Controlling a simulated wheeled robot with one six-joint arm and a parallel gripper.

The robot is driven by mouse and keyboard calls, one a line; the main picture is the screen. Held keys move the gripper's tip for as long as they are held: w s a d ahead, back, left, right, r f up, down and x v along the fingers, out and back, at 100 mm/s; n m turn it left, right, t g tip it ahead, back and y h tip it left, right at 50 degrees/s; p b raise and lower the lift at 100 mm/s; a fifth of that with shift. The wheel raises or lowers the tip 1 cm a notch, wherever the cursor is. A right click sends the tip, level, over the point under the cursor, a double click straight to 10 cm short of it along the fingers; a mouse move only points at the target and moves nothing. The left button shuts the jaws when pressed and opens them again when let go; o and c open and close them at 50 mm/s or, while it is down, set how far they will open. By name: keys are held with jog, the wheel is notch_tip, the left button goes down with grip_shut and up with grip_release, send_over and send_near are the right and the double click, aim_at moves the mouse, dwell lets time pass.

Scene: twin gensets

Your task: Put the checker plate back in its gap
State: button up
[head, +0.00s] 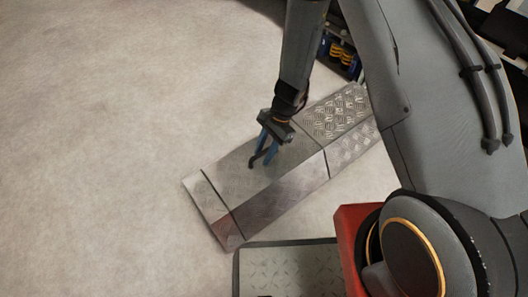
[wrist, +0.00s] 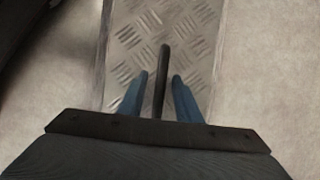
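The checker plate (head: 236,168) is a grey metal panel with a dark upright handle (head: 256,160). It lies in the middle stretch of a low metal channel cover, between the end section (head: 207,198) and the patterned section (head: 334,112). Dark seams show at both ends; I cannot tell whether it sits fully flush. My gripper (head: 267,147) points down over the plate, its blue fingers beside the handle. In the wrist view, the handle (wrist: 163,75) stands between my gripper's fingertips (wrist: 160,76), with gaps visible on both sides. The plate's raised pattern (wrist: 195,25) shows beyond the handle.
A dark-edged panel with a pale patterned surface (head: 290,272) is at the bottom, beside something red (head: 352,235). A dark shelf with yellow and blue items (head: 340,55) stands at the top. The pale floor (head: 100,120) on the left is clear.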

jog(key=p+v, duration=0.4)
jog(key=v, duration=0.7)
jog(key=shift+w+d+r+p, duration=0.1)
jog(key=shift+r+p, duration=0.05)
jog(key=shift+p, duration=0.2)
jog(key=s+a+r+n, duration=0.3)
jog(key=r, duration=0.4)
jog(key=s+a+r+n+h, duration=0.1)
jog(key=s+a+r+n, duration=0.2)
jog(key=r, duration=0.5)
jog(key=s+a+r+n, duration=0.2)
jog(key=s+r, duration=0.1)
jog(key=r, duration=0.4)
jog(key=s+d+r+n+t, duration=0.1)
jog(key=s+r+n+t, duration=0.1)
jog(key=s+r+n, duration=0.7)
jog(key=s+r, duration=0.3)
jog(key=s, duration=0.4)
jog(key=shift+h, duration=0.3)
jog(key=shift+r, duration=0.15)
